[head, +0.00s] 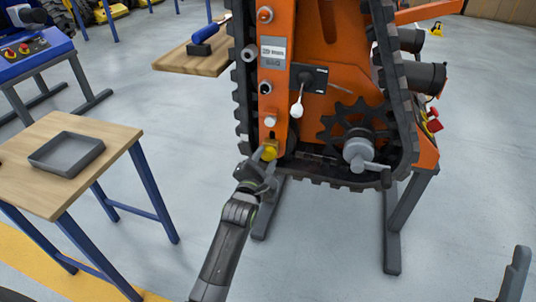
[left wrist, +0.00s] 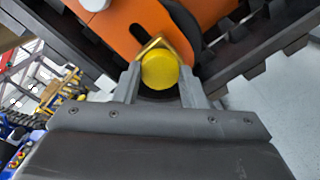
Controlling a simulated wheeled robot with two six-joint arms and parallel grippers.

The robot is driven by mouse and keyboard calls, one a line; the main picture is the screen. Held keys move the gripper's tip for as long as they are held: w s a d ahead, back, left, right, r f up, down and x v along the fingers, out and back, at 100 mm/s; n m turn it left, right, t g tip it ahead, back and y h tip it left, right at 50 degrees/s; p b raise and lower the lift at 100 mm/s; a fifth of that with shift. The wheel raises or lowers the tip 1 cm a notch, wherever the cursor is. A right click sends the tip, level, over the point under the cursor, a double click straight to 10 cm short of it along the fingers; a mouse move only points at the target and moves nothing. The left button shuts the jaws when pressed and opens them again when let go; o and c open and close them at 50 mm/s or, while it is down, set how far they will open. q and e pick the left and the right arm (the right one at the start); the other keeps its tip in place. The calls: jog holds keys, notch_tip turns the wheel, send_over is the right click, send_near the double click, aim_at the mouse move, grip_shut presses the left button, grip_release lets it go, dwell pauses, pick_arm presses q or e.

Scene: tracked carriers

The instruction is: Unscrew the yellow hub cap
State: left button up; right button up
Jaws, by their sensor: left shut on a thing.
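The yellow hub cap (head: 270,150) sits low on the orange side panel of the tracked carrier (head: 335,50). It also shows in the left wrist view (left wrist: 160,69), round-faced and between my fingers. My left gripper (head: 262,160) reaches up to it from below and is shut on it, with one finger on each side (left wrist: 158,88). The cap is still at the panel; its threads are hidden. My right gripper is not clearly in view; only a dark grey piece shows at the lower right edge of the head view.
A wooden table (head: 110,125) with an empty grey tray (head: 67,153) stands at the left. A wooden shelf (head: 185,62) with a blue-handled tool is behind the carrier. The black track (head: 240,100) frames the panel. A toothed sprocket (head: 345,130) and a grey crank (head: 360,155) are right of the cap.

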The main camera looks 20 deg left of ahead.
pick_arm(q)
jog(key=shift+r+n, duration=0.1)
jog(key=shift+n, duration=1.1)
jog(key=o, duration=0.9)
